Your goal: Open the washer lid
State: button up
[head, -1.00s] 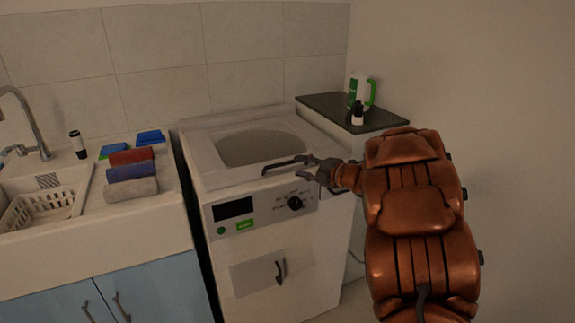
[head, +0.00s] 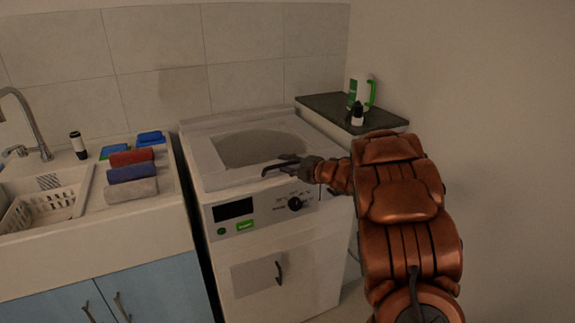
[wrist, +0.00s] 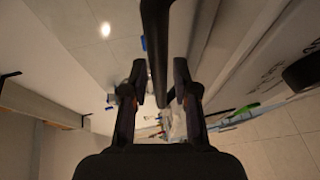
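The white washer (head: 235,260) stands in the middle of the head view. Its top lid (head: 208,160) lies flat and closed, with a grey oval window (head: 260,148). A dark handle (head: 272,170) is at the lid's front edge, partly hidden by my gripper (head: 296,168). In the wrist view, a black bar (wrist: 156,40), apparently this handle, runs between the two fingers of my gripper (wrist: 160,82). The fingers are apart on either side of the bar, with a gap showing on its right.
A sink counter (head: 130,217) with folded towels (head: 132,173) is left of the washer. A dark-topped cabinet (head: 325,106) with a green-and-white container (head: 358,92) and a small bottle (head: 357,114) stands behind right. A wall (head: 480,120) closes the right side.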

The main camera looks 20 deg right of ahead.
grip_shut()
dwell(0.4)
